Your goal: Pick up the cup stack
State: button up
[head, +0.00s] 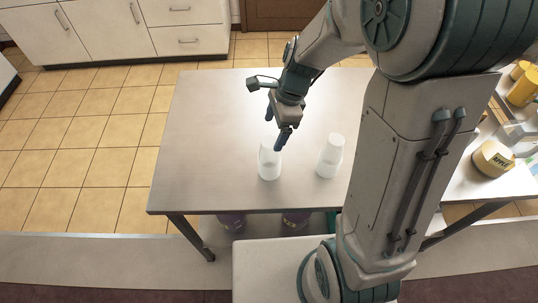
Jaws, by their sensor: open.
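Two white cup-like things stand upright on the grey metal table (205,135). The left one (269,163) is near the table's front middle. The right one (330,156) stands a short way to its right; both have a narrower upper part, and I cannot tell which is the cup stack. My gripper (277,128) is open and empty, its dark fingers pointing down. It appears just above or behind the top of the left white thing, with one fingertip close to its rim. I cannot tell whether it touches.
The left and back parts of the table are clear. At the right, a second table (510,183) holds a labelled tan container (493,159) and yellow containers (524,86). Dark purple containers (232,220) stand below the front edge. White cabinets (110,28) line the back.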

aim_at(269, 141)
jog(key=x, duration=0.4)
jog(key=shift+f, duration=0.2)
jog(key=shift+d+p+x, duration=0.2)
jog(key=shift+p+x, duration=0.05)
jog(key=shift+x, duration=1.05)
jog(key=shift+d+p+x, duration=0.15)
jog(key=shift+p+x, duration=0.1)
jog(key=shift+x, duration=1)
jog(key=shift+w+f, duration=0.1)
jog(key=shift+w, duration=0.1)
jog(key=c, duration=1.4)
